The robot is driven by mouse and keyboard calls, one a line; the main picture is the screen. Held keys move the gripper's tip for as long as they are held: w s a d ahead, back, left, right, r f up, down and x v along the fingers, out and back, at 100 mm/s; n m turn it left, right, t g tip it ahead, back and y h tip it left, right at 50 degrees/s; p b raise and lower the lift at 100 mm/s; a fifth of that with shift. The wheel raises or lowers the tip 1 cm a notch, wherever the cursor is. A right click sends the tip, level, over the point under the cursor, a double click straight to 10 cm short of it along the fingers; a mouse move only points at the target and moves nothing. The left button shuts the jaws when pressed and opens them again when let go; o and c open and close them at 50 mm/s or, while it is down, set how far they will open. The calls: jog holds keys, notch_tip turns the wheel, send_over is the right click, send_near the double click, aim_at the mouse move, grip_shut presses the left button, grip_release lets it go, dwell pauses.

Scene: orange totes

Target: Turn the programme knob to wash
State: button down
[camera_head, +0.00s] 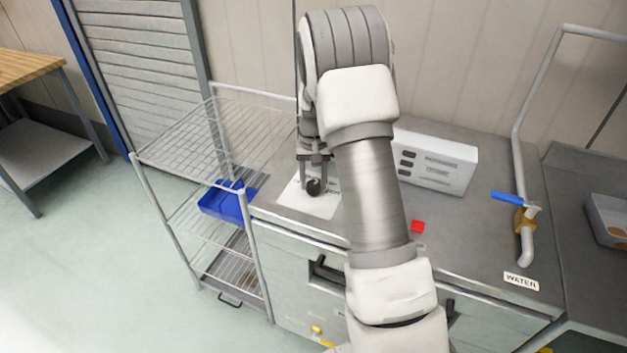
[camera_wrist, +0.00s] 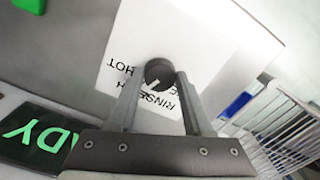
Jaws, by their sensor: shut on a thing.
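The programme knob (camera_head: 313,187) is a small black round knob on a white label plate (camera_head: 296,203) on the grey counter top. In the wrist view the knob (camera_wrist: 159,73) sits between my gripper's two fingertips, with a light pointer mark on its face. My gripper (camera_head: 314,172) points down over the knob and is shut on it. The label (camera_wrist: 200,45) appears upside down in the wrist view. "RINSE" and "HOT" can be read; the other words are partly hidden by the knob and fingers, so I cannot tell which setting the pointer faces.
A white box with dark switches (camera_head: 437,162) stands behind my arm. A red button (camera_head: 417,226), a blue-handled water tap (camera_head: 507,197) and a "WATER" label (camera_head: 521,282) are to the right. A wire rack (camera_head: 213,132) with a blue tray (camera_head: 228,201) stands left.

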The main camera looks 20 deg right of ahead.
aim_at(313, 184)
jog(key=shift+c, duration=1.5)
grip_release()
notch_tip(313, 184, up, 18)
jog(key=shift+f, duration=0.25)
jog(key=s+a+r+n+t, duration=0.1)
jog(key=s+a+r+t, duration=0.1)
jog(key=s+a+r, duration=0.4)
jog(key=s+a+r+n+t, duration=0.1)
jog(key=s+r, duration=0.3)
jog(key=s, duration=0.5)
jog(key=s+a+f+n+t, duration=0.1)
jog(key=s+a, duration=0.1)
jog(key=s, duration=0.5)
jog(key=s+a+f+n+t, duration=0.1)
jog(key=s, duration=0.6)
jog(key=shift+s+a+f+t, duration=0.25)
jog(key=shift+a+f+t, duration=0.05)
jog(key=shift+a+f, duration=0.1)
